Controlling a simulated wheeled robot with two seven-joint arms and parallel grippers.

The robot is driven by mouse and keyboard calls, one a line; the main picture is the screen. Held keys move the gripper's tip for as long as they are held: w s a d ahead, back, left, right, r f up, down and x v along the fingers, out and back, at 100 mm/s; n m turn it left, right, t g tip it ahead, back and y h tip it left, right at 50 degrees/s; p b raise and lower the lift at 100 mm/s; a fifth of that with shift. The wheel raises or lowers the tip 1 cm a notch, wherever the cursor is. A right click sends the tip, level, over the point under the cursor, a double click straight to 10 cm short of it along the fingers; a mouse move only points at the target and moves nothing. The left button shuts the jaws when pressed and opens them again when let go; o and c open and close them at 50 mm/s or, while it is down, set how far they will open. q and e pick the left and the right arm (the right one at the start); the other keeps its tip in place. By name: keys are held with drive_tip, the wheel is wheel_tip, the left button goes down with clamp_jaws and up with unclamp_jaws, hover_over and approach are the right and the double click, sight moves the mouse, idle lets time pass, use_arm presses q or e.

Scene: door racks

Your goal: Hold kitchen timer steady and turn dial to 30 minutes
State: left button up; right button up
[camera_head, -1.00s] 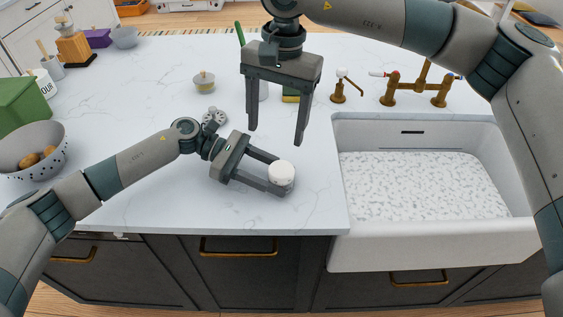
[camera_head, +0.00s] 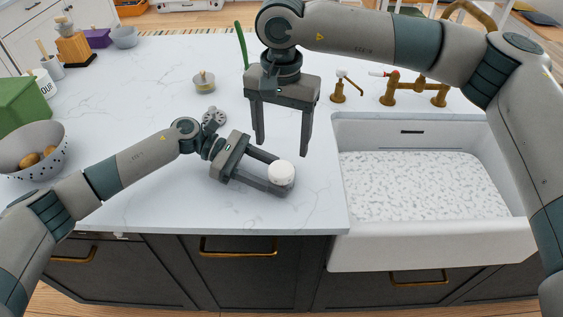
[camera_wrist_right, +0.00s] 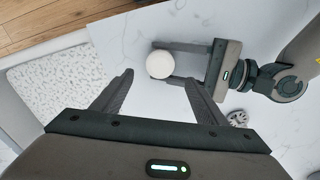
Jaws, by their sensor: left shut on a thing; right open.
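The kitchen timer (camera_head: 281,173) is a small round white thing on the white marble counter, near its front edge. My left gripper (camera_head: 277,177) is shut on its sides, one finger on each side. The timer's white top also shows in the right wrist view (camera_wrist_right: 160,64), plain, with no markings readable. My right gripper (camera_head: 282,148) is open and empty, pointing down above and slightly behind the timer. In the right wrist view its two fingers (camera_wrist_right: 158,90) are spread wide, with the timer beyond and between them.
A white sink (camera_head: 425,185) with a speckled floor lies to the right, with a brass faucet (camera_head: 414,92) behind. A colander (camera_head: 33,150) and green box (camera_head: 22,103) stand at the left. A small jar (camera_head: 204,83) and a grey disc-like object (camera_head: 214,116) are on the counter.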

sight(282, 166)
wheel_tip(282, 166, down, 8)
idle(0.4)
drive_tip(key=c, duration=1.1)
drive_tip(key=shift+m, duration=1.6)
drive_tip(key=o, duration=1.1)
